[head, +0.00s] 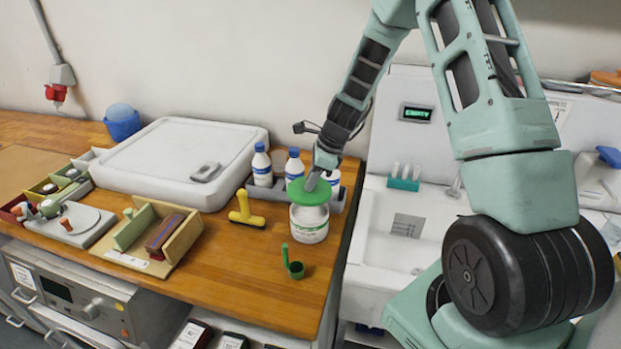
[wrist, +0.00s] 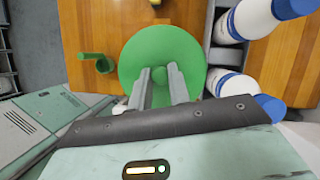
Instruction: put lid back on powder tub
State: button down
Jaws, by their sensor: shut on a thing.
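The green lid (head: 309,192) is a round disc with a small knob. My gripper (head: 313,178) is shut on that knob and holds the lid above the white powder tub (head: 309,226), with a gap between them in the head view. In the wrist view the lid (wrist: 155,50) fills the middle and my gripper's two fingers (wrist: 163,76) close on its knob. The tub is hidden behind the lid in the wrist view. The tub stands upright near the right edge of the wooden counter.
White bottles with blue caps (head: 262,166) stand just behind the tub. A green scoop (head: 294,268) is in front of it, and a yellow tool (head: 246,209) lies to its left. A white sink (head: 395,235) is right of the counter edge. The counter front (head: 235,270) has free room.

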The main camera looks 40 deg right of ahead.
aim_at(316, 189)
notch_tip(316, 189, down, 4)
jog(key=b, duration=0.3)
jog(key=shift+f+b, duration=0.7)
jog(key=shift+f, duration=0.2)
jog(key=shift+f+p, duration=0.15)
jog(key=shift+p, duration=0.15)
dwell(2.0)
jog(key=c, duration=0.7)
grip_release()
jog(key=shift+c, duration=0.2)
jog(key=shift+r+p, duration=3.1)
jog(key=shift+r, duration=0.5)
jog(key=shift+f, duration=0.1)
